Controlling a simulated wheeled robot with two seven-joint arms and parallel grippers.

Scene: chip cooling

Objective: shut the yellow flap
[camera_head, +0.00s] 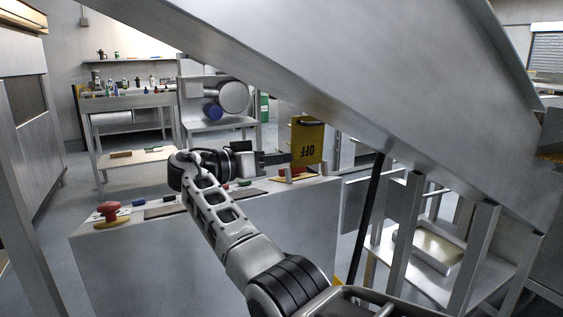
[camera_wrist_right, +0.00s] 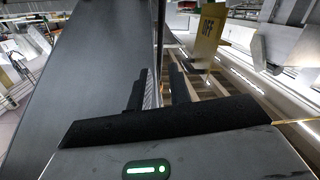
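The yellow flap (camera_head: 306,145) stands upright above the grey console, its "OFF" lettering upside down and a dark handle near its top edge. It also shows at the upper right of the right wrist view (camera_wrist_right: 208,38). My right gripper (camera_head: 278,158) is level just left of the flap, with its fingers pointing towards it. In the right wrist view its two dark fingers (camera_wrist_right: 158,88) are apart with nothing held between them. Whether a fingertip touches the flap is unclear. My left gripper is not in view.
The grey console (camera_head: 130,255) carries a red mushroom button (camera_head: 108,211) at its left end and small coloured controls. A large sloping metal chute (camera_head: 330,85) crosses above on the right. A workbench (camera_head: 125,102) with bottles stands behind, with open floor between.

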